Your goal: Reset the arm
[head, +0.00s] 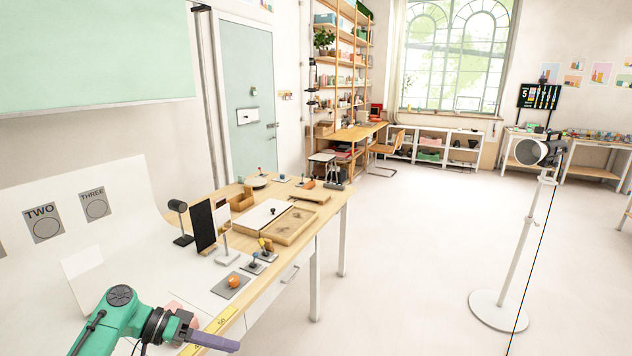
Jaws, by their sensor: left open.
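My left arm (118,312) is green and comes in at the lower left, bent at a black joint. My left gripper (212,340) is at its end, over the table's front edge by a yellow strip (222,320). It is open, with nothing seen held in it; its grey-purple finger points right. The lower part is cut off by the frame. My right gripper is not in view.
The wooden table (330,202) holds an orange object on a grey mat (230,286), a shallow wooden tray (290,225), a black panel (202,226) and a small dark lamp (178,207). A lamp stand (518,250) stands right; the floor between is clear.

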